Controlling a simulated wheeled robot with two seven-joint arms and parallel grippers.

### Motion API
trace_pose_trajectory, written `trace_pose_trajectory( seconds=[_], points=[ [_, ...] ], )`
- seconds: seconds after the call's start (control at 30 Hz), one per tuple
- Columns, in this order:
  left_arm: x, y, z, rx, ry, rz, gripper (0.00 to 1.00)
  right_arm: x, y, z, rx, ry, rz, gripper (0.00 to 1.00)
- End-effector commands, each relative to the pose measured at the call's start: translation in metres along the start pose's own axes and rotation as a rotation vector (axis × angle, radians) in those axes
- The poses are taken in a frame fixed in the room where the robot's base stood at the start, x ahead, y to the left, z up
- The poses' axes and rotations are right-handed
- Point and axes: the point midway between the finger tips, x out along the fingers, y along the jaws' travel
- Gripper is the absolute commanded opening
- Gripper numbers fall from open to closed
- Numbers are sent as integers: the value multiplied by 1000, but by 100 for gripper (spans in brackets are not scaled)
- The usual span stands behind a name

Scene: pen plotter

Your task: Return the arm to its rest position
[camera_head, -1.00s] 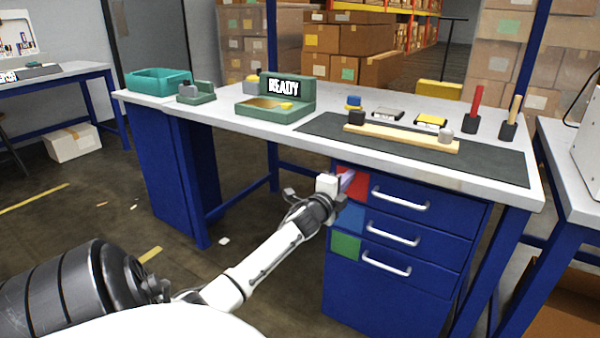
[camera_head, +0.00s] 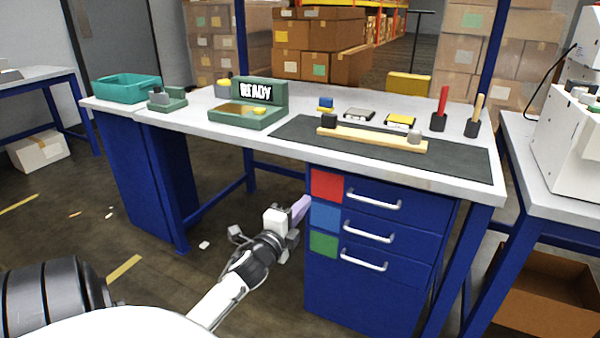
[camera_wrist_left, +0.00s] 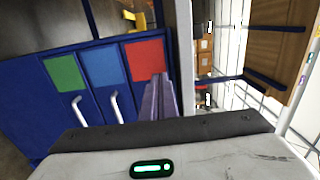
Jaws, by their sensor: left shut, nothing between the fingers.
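My left arm comes in from the lower left in the head view. Its gripper (camera_head: 300,208) is in front of the left edge of the blue drawer cabinet (camera_head: 365,293), below the tabletop. The lilac fingers are together with nothing between them. In the left wrist view the shut fingers (camera_wrist_left: 158,98) overlap the cabinet front near the red square (camera_wrist_left: 145,59). I cannot tell whether they touch the cabinet. My right gripper is in neither view.
The workbench (camera_head: 465,187) stands ahead, with a teal bin (camera_head: 127,88), a green device reading READY (camera_head: 262,93) and a dark mat (camera_head: 455,160) on top. The drawers have protruding handles (camera_head: 373,200). Open floor (camera_head: 155,290) lies left of the cabinet.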

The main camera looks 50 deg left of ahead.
Motion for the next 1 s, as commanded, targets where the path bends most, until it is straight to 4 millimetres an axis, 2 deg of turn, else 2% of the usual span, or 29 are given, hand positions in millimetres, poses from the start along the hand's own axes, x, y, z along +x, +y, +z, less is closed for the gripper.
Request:
trace_pose_trajectory(
  seconds=[0.1, 0.37, 0.47, 0.57, 0.67, 0.8, 0.87, 0.9, 0.97, 1.0],
  points=[
    [-8, 0, 0, -1, 0, 0, 0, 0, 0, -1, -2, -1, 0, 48],
    [-9, 1, -1, -3, 1, 1, 0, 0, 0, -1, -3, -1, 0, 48],
    [-17, 12, -11, -46, 17, 30, 0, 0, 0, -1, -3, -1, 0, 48],
    [-38, 40, -40, -173, 55, 108, 0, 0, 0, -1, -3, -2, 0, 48],
    [-76, 80, -82, -371, 95, 241, 0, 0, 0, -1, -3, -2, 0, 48],
    [-148, 131, -146, -680, 113, 472, 0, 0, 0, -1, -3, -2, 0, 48],
    [-182, 149, -171, -808, 103, 576, 0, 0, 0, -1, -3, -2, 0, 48],
    [-205, 158, -187, -889, 93, 646, 0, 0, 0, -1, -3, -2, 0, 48],
    [-240, 169, -209, -1006, 69, 748, 0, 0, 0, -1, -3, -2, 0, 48],
    [-263, 174, -224, -1081, 49, 817, 0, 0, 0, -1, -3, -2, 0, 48]
  ],
)
